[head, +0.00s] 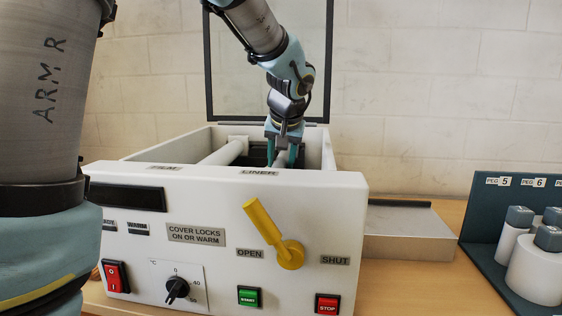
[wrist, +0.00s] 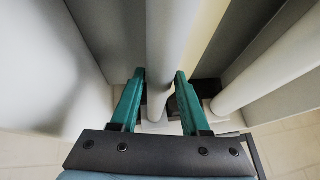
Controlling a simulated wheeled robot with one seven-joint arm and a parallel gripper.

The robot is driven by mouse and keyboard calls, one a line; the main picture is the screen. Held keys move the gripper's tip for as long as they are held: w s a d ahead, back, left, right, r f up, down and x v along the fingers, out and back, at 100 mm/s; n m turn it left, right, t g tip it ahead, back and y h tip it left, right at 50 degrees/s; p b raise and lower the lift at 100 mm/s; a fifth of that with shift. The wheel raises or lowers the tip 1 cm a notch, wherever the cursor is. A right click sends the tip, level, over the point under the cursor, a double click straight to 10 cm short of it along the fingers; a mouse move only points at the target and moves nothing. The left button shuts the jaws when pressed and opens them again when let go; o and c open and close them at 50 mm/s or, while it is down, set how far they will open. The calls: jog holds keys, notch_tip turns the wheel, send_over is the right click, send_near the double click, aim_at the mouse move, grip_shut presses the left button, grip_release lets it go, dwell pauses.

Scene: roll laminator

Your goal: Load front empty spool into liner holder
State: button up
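The front empty spool (wrist: 172,30) is a plain pale grey cylinder in the wrist view. In the head view a short pale part of it (head: 281,159) shows between my fingers, behind the LINER label (head: 259,173). My gripper (wrist: 161,75) has a teal finger on each side of the spool, with the tips close against it, and looks shut on it. It also shows in the head view (head: 283,157), pointing down into the open laminator (head: 200,205). The liner holder is hidden behind the front panel, so I cannot tell whether the spool touches it.
A second pale roll (head: 222,152) lies to the left, on the FILM side; a roll also shows at right in the wrist view (wrist: 275,68). The dark-framed cover (head: 209,70) stands raised. The yellow lever (head: 268,232) leans toward OPEN. A peg rack (head: 500,215) stands right.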

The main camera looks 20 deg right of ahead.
jog(key=o, duration=0.3)
jog(key=shift+r+p, duration=0.55)
jog(key=b+v, duration=0.2)
jog(key=v, duration=0.9)
jog(key=shift+s+r, duration=0.25)
jog(key=shift+r, duration=0.05)
jog(key=shift+s, duration=0.1)
